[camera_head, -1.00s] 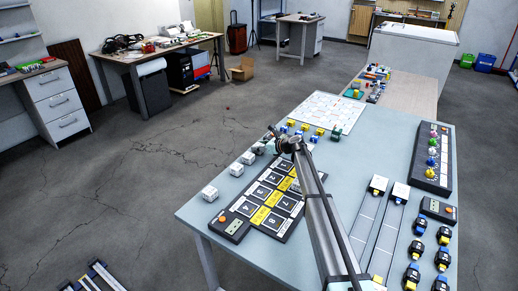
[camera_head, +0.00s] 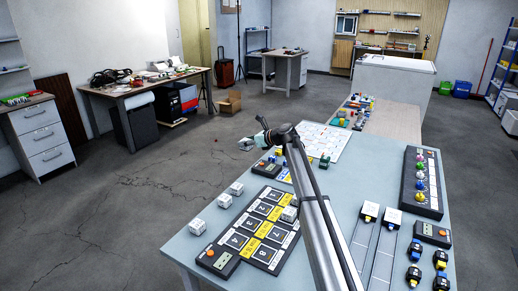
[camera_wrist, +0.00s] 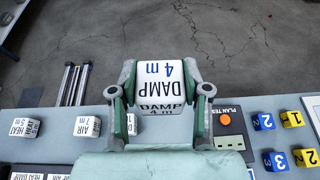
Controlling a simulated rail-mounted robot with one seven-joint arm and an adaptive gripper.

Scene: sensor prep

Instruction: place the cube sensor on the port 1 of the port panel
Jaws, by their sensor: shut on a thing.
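My gripper (camera_head: 262,138) is shut on a white cube sensor (camera_head: 246,144), held in the air beyond the table's left edge. In the wrist view my gripper (camera_wrist: 158,100) has its fingers on both sides of this cube (camera_wrist: 154,75), marked "DAMP 4 m". The black port panel (camera_head: 222,263) lies on the table, below and nearer than the cube. Port 1 (camera_head: 273,194) is an empty square at the far end of its left column. Another white cube (camera_head: 289,214) sits on the panel's right column, partly beside my arm.
Three white cubes stand along the table's left edge, the nearest one (camera_head: 197,226) in front. Blue and yellow blocks (camera_wrist: 292,118) show in the wrist view. A white sheet (camera_head: 325,140) lies at the back. Rails (camera_head: 362,240) and black-based blocks (camera_head: 413,275) are right of my arm.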

